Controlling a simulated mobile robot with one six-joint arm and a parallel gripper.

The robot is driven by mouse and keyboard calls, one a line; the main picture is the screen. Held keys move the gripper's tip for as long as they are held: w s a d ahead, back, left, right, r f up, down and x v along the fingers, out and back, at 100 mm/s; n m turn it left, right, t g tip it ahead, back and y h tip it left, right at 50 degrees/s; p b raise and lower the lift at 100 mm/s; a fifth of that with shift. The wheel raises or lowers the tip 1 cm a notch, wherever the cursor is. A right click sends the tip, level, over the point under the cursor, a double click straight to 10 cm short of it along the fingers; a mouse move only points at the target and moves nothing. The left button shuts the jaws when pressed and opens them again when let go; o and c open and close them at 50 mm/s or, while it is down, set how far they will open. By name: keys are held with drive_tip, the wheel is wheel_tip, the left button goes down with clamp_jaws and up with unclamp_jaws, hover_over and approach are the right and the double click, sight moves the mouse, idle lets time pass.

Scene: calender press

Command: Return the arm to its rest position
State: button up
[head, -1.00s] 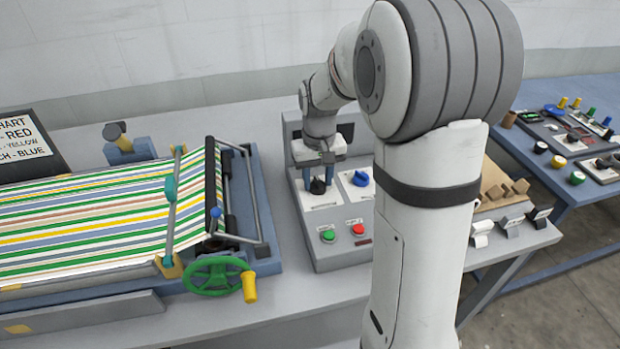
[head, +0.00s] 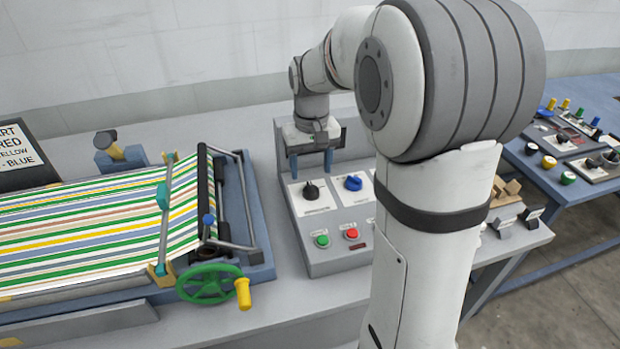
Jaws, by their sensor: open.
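My gripper (head: 311,163) is in the head view, at the upper middle, above the back part of the grey control box (head: 340,262). Its two blue fingers point down and stand apart, with nothing between them. The black knob (head: 311,190) on the box is just below and in front of the fingers, apart from them as far as I can tell. My arm arches over from the right and hides the right part of the box.
Beside the black knob are a blue knob (head: 353,183), a green button (head: 322,241) and a red button (head: 352,233). The press with striped cloth (head: 90,230) and green handwheel (head: 208,283) stands left. A blue table (head: 585,95) with more controls is at right.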

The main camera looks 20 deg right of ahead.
drive_tip(key=shift+r, duration=1.1)
